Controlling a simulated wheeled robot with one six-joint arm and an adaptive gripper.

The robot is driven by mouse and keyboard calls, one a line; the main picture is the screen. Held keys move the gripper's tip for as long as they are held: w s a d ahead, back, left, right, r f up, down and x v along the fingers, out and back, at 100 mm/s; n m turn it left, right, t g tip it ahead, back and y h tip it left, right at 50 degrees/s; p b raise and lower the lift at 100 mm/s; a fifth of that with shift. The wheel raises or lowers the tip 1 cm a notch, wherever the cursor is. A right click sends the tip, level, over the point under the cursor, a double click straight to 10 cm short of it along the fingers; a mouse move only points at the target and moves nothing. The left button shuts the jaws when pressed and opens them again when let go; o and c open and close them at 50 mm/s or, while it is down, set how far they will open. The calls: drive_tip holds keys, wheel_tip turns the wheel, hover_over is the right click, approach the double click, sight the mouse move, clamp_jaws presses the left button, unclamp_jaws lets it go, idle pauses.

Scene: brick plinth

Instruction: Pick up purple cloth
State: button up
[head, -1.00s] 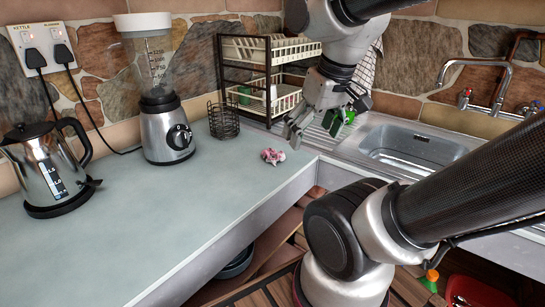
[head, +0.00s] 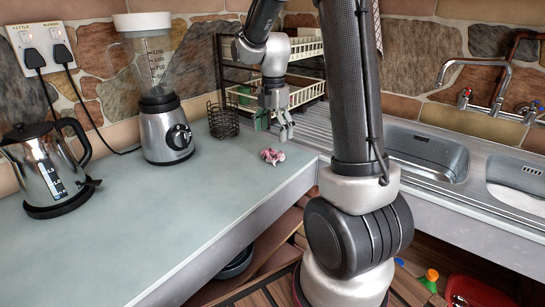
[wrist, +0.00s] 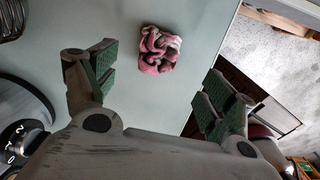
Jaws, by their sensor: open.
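The cloth (head: 272,156) is a small crumpled bundle, pink with pale and dark patches. It lies on the pale worktop near its front edge and the inner corner. In the wrist view the whole cloth (wrist: 159,49) shows beyond the fingertips, between their two lines. My gripper (head: 274,124) points down, just above and behind the cloth in the head view, and apart from it. In the wrist view its green-padded fingers (wrist: 166,86) are spread wide with nothing between them.
A wire basket (head: 223,120), a blender (head: 167,137) and a kettle (head: 48,172) stand left of the cloth. A dish rack (head: 240,75) is behind the gripper. The sink (head: 425,152) is at right. Worktop in front of the blender is clear.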

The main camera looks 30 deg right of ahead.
sight(273, 151)
drive_tip(key=shift+f+n, duration=0.1)
drive_tip(key=shift+n, duration=0.3)
drive_tip(key=shift+f, duration=0.35)
wheel_tip(273, 151, down, 7)
drive_tip(key=shift+w+r, duration=0.1)
drive_tip(key=c, duration=0.8)
wheel_tip(273, 151, up, 10)
drive_tip(key=shift+c, duration=1.3)
